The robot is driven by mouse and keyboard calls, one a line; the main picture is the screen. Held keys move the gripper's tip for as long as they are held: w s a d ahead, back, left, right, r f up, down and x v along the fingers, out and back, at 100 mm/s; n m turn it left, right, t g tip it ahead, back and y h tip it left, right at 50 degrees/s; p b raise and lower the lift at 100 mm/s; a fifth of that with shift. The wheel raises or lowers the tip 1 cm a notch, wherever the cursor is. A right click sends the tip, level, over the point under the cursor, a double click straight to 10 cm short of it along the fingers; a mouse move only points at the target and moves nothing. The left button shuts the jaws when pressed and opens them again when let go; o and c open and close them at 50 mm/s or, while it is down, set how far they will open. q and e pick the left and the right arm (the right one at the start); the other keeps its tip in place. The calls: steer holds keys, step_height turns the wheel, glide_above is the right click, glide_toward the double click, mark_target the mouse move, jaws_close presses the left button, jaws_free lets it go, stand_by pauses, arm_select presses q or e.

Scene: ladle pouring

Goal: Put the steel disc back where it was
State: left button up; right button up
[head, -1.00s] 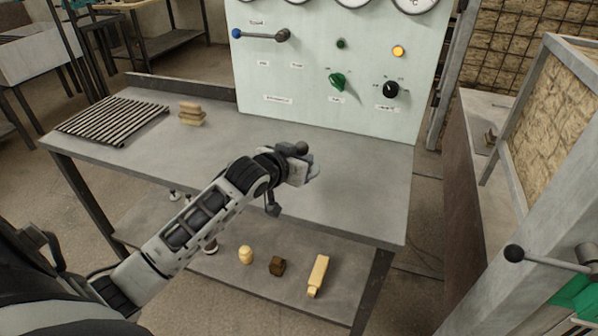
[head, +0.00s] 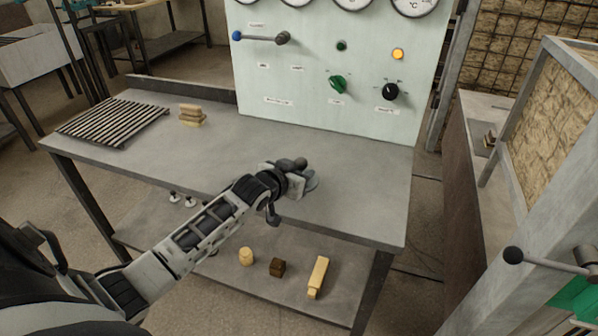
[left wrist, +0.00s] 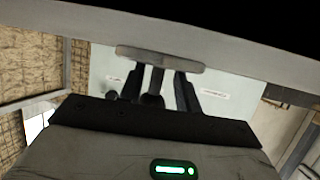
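The steel disc (head: 312,180) shows as a small grey round piece at the tip of my left gripper (head: 300,179), over the middle right of the workbench. In the left wrist view the disc (left wrist: 160,58) is nearly edge-on across the ends of the left gripper's dark fingers (left wrist: 157,75). The disc moves with the gripper, which appears shut on it. The finger contact is partly hidden. I cannot tell whether the disc touches the bench top. My right gripper is out of view.
The workbench (head: 365,205) is clear around the gripper. A slatted grille (head: 110,120) and stacked blocks (head: 191,116) stand on its left. A gauge panel (head: 320,95) with a lever and knobs rises behind. The lower shelf (head: 220,263) holds several small pieces.

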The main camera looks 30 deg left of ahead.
arm_select(q)
steer(key=shift+f, duration=0.15)
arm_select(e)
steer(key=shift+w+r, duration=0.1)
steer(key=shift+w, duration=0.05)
arm_select(q)
steer(key=shift+s+f+b, duration=0.1)
steer(key=shift+f+b, duration=0.3)
steer(key=shift+b, duration=0.35)
steer(key=v, duration=0.2)
steer(key=p+v, duration=0.1)
steer(key=shift+s+r, duration=0.25)
steer(key=shift+r, duration=0.15)
steer(key=v, duration=1.1)
steer(key=s+d+f+m+g+h, duration=0.1)
steer(key=s+d+f, duration=0.5)
steer(key=d, duration=0.4)
steer(key=s+d+f+m+g+h, duration=0.2)
steer(key=s+d+f, duration=0.5)
steer(key=d, duration=0.3)
steer(key=shift+s+f+h+p, duration=0.15)
steer(key=shift+f+h+p, duration=0.15)
steer(key=shift+f+p, duration=0.1)
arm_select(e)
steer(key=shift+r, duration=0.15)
